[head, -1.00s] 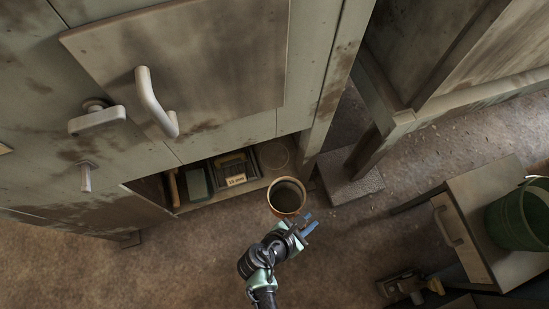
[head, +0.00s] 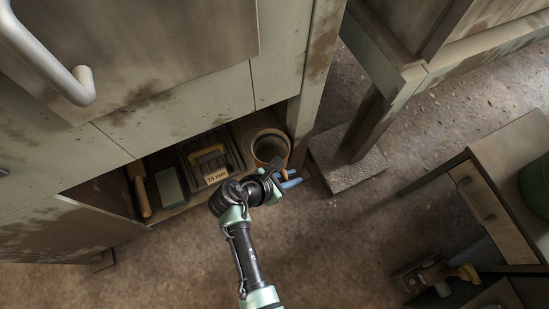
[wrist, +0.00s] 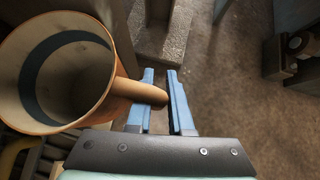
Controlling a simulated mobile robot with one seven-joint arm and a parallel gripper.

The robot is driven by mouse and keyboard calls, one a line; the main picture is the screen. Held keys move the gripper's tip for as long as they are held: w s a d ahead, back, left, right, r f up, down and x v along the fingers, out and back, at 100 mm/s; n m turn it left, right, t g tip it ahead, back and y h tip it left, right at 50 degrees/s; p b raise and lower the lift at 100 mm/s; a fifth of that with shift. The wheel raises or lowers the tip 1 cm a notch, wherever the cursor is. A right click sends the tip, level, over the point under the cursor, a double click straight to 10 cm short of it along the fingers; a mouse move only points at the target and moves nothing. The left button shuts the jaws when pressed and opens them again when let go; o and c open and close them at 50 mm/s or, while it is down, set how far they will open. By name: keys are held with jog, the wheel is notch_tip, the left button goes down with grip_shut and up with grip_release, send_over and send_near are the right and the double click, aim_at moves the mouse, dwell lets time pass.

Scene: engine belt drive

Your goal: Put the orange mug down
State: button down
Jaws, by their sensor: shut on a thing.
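The orange mug (head: 270,147) is at the right end of the low open shelf (head: 172,208) under the cabinet, upright or nearly so, its open top facing the head camera. I cannot tell whether its base touches the shelf. In the wrist view the mug (wrist: 104,108) fills the left side, with its dark inner band showing and its handle (wrist: 139,91) pointing right. My gripper (head: 289,179) is just in front of the mug, with its blue fingers (wrist: 160,100) shut on the handle. Part of the handle is hidden by the fingers.
A cabinet post (head: 306,110) rises close on the right. A stone block (head: 345,172) lies on the floor beyond it.

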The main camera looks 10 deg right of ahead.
aim_at(282, 151)
jog(key=w+a+b, duration=0.1)
jog(key=w, duration=0.1)
jog(key=w+b, duration=0.2)
jog(key=w, duration=0.1)
jog(key=w+a+b, duration=0.1)
jog(key=w+b, duration=0.1)
jog(key=w, duration=0.1)
jog(key=shift+w+a+f, duration=0.15)
jog(key=shift+a+f, duration=0.15)
jog(key=shift+a, duration=0.05)
jog(key=shift+w+f+b, duration=0.15)
jog(key=shift+f+b, duration=0.75)
notch_tip(282, 151, down, 5)
jog(key=b, duration=0.4)
jog(key=shift+r+b, duration=0.1)
jog(key=shift+b, duration=0.3)
jog(key=shift+w+a+b, duration=0.1)
jog(key=shift+w+b, duration=0.1)
jog(key=shift+b, duration=0.15)
jog(key=shift+r, duration=0.15)
jog(key=c, duration=0.8)
grip_release()
